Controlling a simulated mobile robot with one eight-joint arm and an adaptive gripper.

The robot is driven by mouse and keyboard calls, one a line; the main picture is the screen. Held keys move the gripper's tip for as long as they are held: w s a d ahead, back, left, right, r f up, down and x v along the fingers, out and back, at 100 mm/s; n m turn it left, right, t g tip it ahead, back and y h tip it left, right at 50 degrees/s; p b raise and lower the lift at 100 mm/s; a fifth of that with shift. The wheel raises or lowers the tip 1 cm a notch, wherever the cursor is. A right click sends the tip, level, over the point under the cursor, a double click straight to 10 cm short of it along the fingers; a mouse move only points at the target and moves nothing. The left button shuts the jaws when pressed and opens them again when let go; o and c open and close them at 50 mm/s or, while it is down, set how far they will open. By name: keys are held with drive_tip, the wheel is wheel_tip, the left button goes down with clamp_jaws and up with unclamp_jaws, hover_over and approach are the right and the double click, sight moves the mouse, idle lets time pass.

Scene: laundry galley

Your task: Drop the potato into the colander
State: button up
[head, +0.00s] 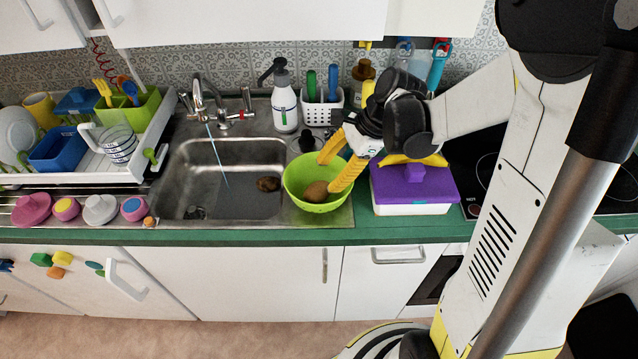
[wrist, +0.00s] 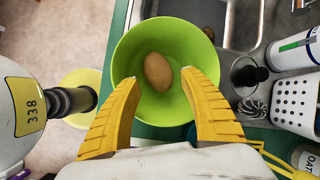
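The green colander (head: 291,184) stands at the right end of the sink, and it fills the middle of the wrist view (wrist: 127,60). A brown potato (head: 316,191) is within the colander; it also shows in the wrist view (wrist: 157,68), apart from both fingers. My gripper (head: 328,173) points down over the colander with its yellow fingers spread. In the wrist view my gripper (wrist: 160,78) is open, its tips either side of the potato and nothing pinched between them. Holes in the colander cannot be made out.
Another brown, potato-like thing (head: 268,184) lies in the sink basin (head: 230,200). A purple-lidded box (head: 412,186) stands close right of the colander. A soap bottle (head: 285,105) and a white utensil basket (head: 320,108) stand behind. A loaded dish rack (head: 155,140) is at left.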

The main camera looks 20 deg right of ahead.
drive_tip(key=v, duration=1.2)
drive_tip(key=s+a+n+t+h+b, duration=0.1)
drive_tip(key=s+a+n+t+h, duration=0.4)
drive_tip(key=s+n, duration=0.5)
drive_tip(key=a+n, duration=0.1)
drive_tip(key=n, duration=0.6)
drive_tip(key=shift+s+a+f+h+b, duration=0.3)
drive_tip(key=shift+a+f, duration=0.05)
drive_tip(key=shift+f, duration=0.05)
